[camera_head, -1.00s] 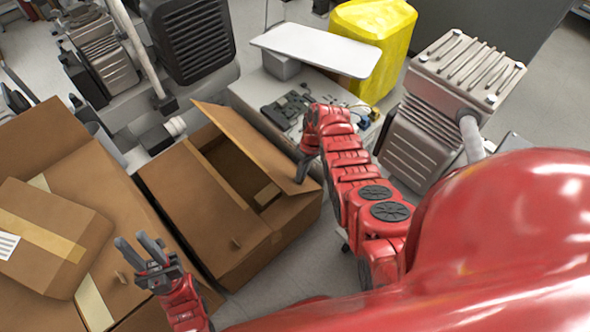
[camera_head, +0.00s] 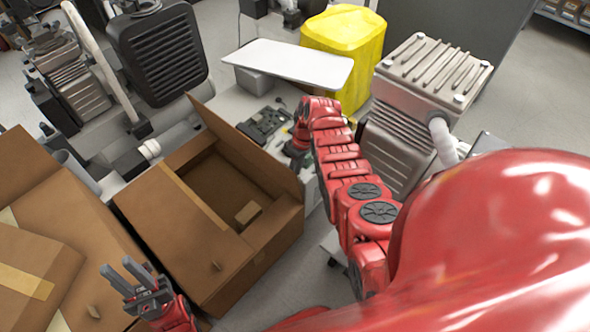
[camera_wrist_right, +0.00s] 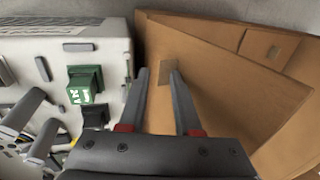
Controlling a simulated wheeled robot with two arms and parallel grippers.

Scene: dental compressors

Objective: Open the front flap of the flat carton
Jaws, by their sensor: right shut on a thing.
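The open brown carton (camera_head: 205,298) stands in the middle of the head view. Its right-hand flap (camera_head: 245,148) is raised steeply, and the inside shows. My left gripper (camera_head: 127,272) is open and empty, left of the carton's near end.
A grey bench unit (camera_head: 262,95) with small parts stands beyond the raised flap, near my right gripper. A yellow bin (camera_head: 343,48) and a ribbed compressor (camera_head: 425,85) stand behind my right arm. Some floor is clear right of the carton.

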